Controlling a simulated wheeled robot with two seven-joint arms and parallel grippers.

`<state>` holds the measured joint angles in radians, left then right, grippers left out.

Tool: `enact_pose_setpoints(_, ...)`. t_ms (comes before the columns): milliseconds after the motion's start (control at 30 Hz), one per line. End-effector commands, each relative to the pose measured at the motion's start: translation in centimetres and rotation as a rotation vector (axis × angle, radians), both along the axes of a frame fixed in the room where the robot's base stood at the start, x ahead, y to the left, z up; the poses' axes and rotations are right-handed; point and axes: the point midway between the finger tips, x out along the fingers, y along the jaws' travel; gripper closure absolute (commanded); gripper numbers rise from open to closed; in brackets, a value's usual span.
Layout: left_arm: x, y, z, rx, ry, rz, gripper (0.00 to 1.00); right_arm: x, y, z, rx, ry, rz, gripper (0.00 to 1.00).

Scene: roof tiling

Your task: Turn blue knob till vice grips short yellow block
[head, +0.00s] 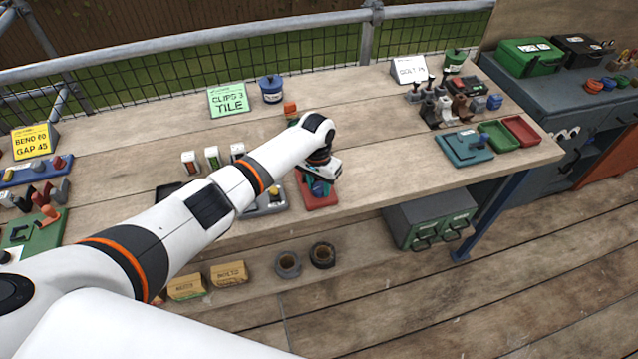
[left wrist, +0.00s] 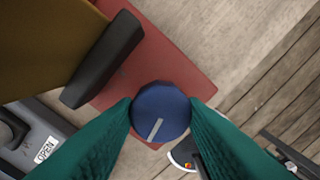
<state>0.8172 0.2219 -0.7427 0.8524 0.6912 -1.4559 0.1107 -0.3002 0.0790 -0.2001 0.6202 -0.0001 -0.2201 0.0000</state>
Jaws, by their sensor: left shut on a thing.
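The blue knob (left wrist: 160,108), with a pale line on its face, sits over the red base (left wrist: 185,75) of the vice in the left wrist view. My left gripper (left wrist: 160,118) is shut on the knob, with a green finger on each side. A dark jaw (left wrist: 102,60) stands beside a large yellow-brown surface (left wrist: 42,45), likely the yellow block; I cannot tell whether the jaw touches it. In the head view my left gripper (head: 319,186) is over the red base (head: 322,203) near the bench's front edge and hides most of the vice. My right gripper is not in view.
A grey device with an OPEN label (left wrist: 45,150) is close beside the vice. Small labelled blocks (head: 213,157) stand left of my forearm. A teal plate (head: 463,148) and red and green trays (head: 520,130) lie at the right. The bench between is clear.

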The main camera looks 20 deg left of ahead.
Motion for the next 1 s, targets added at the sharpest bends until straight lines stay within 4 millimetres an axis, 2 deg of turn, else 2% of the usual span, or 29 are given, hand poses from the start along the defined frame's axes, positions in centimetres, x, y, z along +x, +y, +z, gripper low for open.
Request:
enact_pose_setpoints(667,0.11,-0.05,0.11,-0.002,-0.004,-0.059,0.85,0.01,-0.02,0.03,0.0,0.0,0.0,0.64)
enact_pose_setpoints(700,0.11,-0.05,0.11,-0.002,-0.003,-0.059,0.56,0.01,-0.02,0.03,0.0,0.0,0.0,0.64)
enact_pose_setpoints(800,0.09,-0.04,0.1,-0.002,-0.003,-0.059,0.41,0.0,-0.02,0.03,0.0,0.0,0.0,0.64)
enact_pose_setpoints(1000,0.06,-0.02,0.05,-0.001,-0.002,-0.058,0.41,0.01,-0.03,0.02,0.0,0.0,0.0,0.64)
